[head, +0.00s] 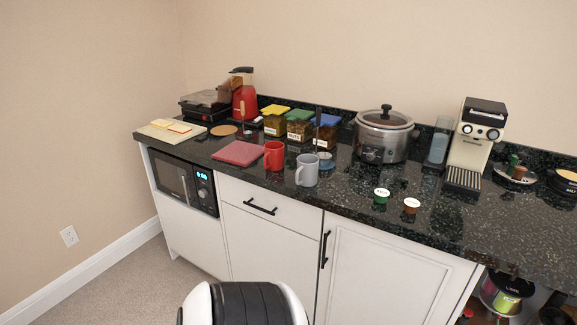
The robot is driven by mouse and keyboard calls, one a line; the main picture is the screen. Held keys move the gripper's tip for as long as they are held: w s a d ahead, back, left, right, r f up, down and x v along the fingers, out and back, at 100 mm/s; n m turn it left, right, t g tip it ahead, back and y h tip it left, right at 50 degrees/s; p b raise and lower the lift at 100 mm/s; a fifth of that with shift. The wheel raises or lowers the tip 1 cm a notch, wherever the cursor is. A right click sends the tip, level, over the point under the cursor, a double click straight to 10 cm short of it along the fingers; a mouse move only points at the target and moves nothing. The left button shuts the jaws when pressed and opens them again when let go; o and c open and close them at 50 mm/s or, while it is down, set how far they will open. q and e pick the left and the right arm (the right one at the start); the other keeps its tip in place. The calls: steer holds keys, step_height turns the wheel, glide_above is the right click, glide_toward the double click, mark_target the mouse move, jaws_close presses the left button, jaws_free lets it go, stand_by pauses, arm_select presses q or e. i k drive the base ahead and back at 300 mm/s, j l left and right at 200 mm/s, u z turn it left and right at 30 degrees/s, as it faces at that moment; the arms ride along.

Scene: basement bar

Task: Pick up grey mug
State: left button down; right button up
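The grey mug (308,170) stands upright near the front edge of the dark speckled countertop (345,195). Its handle points to the left in the picture. A red mug (274,156) stands just behind it and to the left. Neither of my grippers is in the head view. Nothing is holding the grey mug.
A red cutting board (239,153) lies left of the mugs. Jars with yellow, green and blue lids (326,120) stand behind. A slow cooker (384,138) and a coffee machine (474,148) stand right. Two pods (381,196) (411,206) lie near the front edge.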

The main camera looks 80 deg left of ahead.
mark_target(307, 174)
steer(key=u, duration=2.3)
steer(key=i+j, duration=0.35)
steer(key=j, duration=0.15)
steer(key=k+u, duration=0.05)
